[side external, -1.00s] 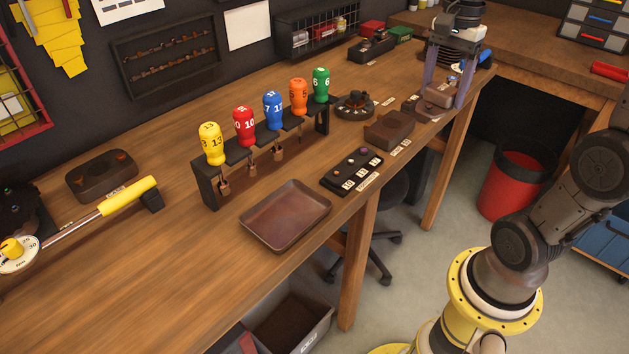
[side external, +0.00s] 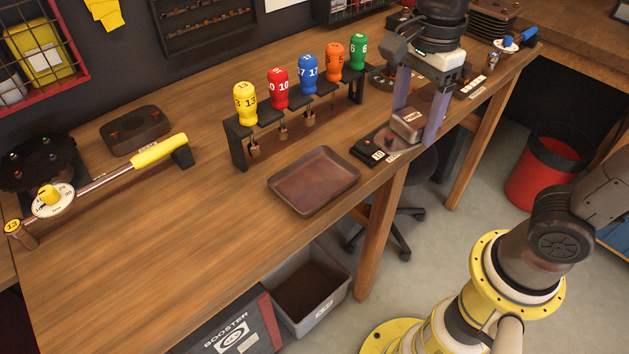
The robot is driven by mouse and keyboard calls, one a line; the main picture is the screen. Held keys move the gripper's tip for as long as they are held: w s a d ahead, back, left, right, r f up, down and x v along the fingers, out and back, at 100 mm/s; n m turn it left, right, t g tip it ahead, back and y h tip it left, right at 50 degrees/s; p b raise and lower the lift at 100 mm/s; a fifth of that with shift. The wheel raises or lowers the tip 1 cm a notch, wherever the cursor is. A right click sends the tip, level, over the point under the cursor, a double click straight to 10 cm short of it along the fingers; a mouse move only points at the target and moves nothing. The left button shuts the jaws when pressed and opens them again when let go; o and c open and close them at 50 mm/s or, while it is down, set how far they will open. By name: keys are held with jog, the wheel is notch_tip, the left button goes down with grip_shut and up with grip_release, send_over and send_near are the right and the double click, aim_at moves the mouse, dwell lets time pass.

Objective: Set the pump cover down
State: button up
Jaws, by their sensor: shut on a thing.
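My gripper (side external: 414,128) is above the right part of the bench, with one finger on each side of a small brown boxy part. It is shut on this part, which I take to be the pump cover (side external: 407,124). The cover is over or close to the black strip with numbered labels (side external: 372,151). I cannot tell the gap beneath it. An empty brown shallow tray (side external: 314,180) lies on the bench to the left of my gripper.
A rack with several coloured numbered handles (side external: 279,90) stands behind the tray. A torque wrench with a yellow grip (side external: 160,150) lies at left. A brown block (side external: 430,99) is partly hidden behind my gripper. The wooden bench (side external: 190,240) is clear at front left.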

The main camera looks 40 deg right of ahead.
aim_at(401, 146)
jog(key=a+n, duration=0.1)
jog(key=a, duration=0.1)
jog(key=s+a, duration=0.1)
jog(key=shift+s+a+n, duration=0.15)
jog(key=shift+a+n, duration=0.2)
jog(key=shift+n, duration=0.05)
jog(key=shift+a+f, duration=0.1)
jog(key=shift+a, duration=0.1)
jog(key=w+a+f, duration=0.1)
jog(key=w+f, duration=0.2)
jog(key=w, duration=0.1)
jog(key=w+a+f, duration=0.2)
jog(key=w+f, duration=0.1)
jog(key=w, duration=0.1)
jog(key=w+a+f, duration=0.2)
jog(key=w+f, duration=0.1)
jog(key=w, duration=0.1)
jog(key=shift+w+a+f, duration=0.15)
jog(key=shift+a, duration=0.05)
jog(key=shift+w+a+f, duration=0.1)
jog(key=shift+w+f, duration=0.05)
jog(key=shift+f, duration=1.6)
jog(key=shift+f, duration=0.1)
jog(key=o, duration=1.3)
jog(key=shift+f, duration=0.1)
